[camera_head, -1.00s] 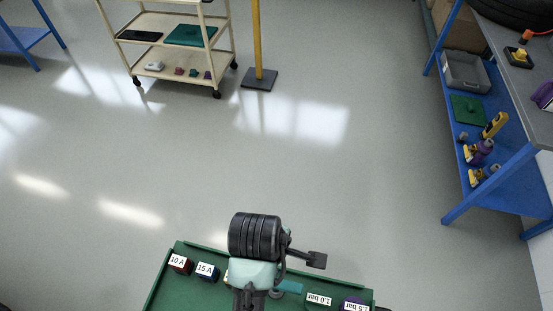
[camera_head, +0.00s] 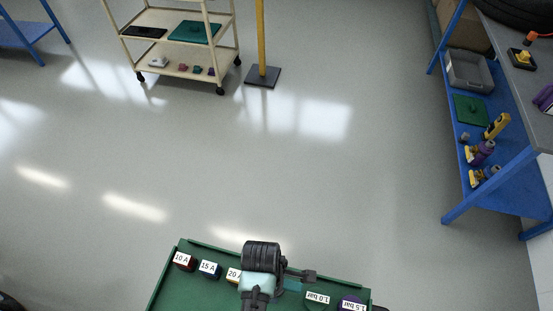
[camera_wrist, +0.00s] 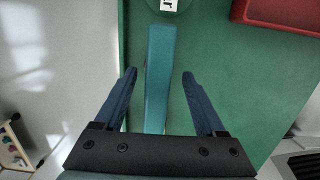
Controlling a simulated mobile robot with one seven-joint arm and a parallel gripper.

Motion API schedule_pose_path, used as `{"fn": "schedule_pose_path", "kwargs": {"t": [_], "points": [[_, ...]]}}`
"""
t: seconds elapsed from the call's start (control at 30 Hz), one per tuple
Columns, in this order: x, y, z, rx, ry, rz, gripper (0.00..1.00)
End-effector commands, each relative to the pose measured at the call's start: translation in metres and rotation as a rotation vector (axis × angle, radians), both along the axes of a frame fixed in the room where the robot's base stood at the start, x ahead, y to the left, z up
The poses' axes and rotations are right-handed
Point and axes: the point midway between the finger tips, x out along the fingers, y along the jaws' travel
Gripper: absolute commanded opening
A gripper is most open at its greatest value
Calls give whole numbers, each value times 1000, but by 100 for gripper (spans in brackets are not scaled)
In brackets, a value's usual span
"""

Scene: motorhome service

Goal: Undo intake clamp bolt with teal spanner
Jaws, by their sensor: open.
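The teal spanner (camera_wrist: 160,105) lies lengthwise in the wrist view on a green tray surface (camera_wrist: 225,85). My gripper (camera_wrist: 159,75) is open, with one dark blue finger on each side of the spanner's bar and gaps on both sides. I cannot tell whether the fingertips are down at the bar's height. In the head view a short piece of the teal spanner (camera_head: 292,284) shows beside my wrist, which hides the rest. The intake clamp bolt is not in view.
On the green tray (camera_head: 175,290) stand blocks labelled 10 A (camera_head: 185,262), 15 A (camera_head: 209,270) and 20, and pieces marked 1.0 bar (camera_head: 318,298) and 1.5 bar (camera_head: 352,303). A blue workbench (camera_head: 500,205) stands right, a cream trolley (camera_head: 180,62) behind. The floor between is clear.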

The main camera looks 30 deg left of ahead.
Motion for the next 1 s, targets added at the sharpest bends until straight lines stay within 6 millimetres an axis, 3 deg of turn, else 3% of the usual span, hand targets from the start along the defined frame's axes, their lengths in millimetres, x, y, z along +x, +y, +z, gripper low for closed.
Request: {"fn": "schedule_pose_path", "kwargs": {"t": [0.23,0.57,0.9,0.97,1.0], "points": [[3,-2,-26,0,0,-1,72],[3,-2,-31,2,-2,-1,72],[3,-2,-31,2,-2,-1,11],[3,-2,-31,2,-2,-1,0],[3,-2,-31,2,-2,-1,0]]}}
